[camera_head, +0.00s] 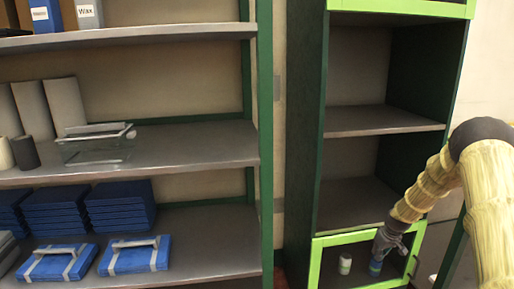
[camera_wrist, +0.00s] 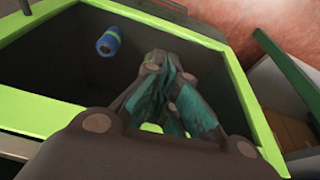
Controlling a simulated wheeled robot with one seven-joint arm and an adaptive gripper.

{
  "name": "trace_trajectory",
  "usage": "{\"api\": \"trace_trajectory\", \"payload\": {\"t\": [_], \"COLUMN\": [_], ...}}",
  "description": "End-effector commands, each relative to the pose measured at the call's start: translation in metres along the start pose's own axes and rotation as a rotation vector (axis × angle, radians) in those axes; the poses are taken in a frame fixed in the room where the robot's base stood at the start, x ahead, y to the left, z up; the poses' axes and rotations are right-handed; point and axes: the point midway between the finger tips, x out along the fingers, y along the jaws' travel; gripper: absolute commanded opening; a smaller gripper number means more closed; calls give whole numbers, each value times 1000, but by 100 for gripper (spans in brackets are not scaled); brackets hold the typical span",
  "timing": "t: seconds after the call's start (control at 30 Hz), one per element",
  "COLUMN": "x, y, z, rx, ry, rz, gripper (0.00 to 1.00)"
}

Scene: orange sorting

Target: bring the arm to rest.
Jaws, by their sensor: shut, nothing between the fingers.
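My gripper (camera_head: 386,246) is at the lower right of the head view, at the upper opening of the green-framed bottom compartment (camera_head: 319,262) of the tall cabinet. In the wrist view my gripper (camera_wrist: 160,66) points into this compartment, with its teal-padded fingers shut and empty. My arm is bent, coming in from the right edge of the head view.
The compartment's bright green rim (camera_wrist: 35,116) surrounds my gripper closely. Empty cabinet shelves (camera_head: 350,205) are above. On the left, a grey shelf rack (camera_head: 200,150) holds a glass container (camera_head: 95,150), grey cylinders and stacked blue items (camera_head: 120,205).

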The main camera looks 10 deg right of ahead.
Motion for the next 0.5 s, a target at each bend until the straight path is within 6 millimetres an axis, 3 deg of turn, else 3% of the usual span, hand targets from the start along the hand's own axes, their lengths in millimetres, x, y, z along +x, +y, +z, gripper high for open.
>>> {"api": "trace_trajectory", "payload": {"t": [0.03,0.17,0.3,0.5], "x": [15,46,73,93], "y": [-29,-90,-152,-237], "z": [11,41,83,157], "rx": [-7,-8,-6,-8], "ry": [-16,-39,-67,-109], "rz": [-5,-14,-29,-40], "gripper": [0,0,0,0]}}
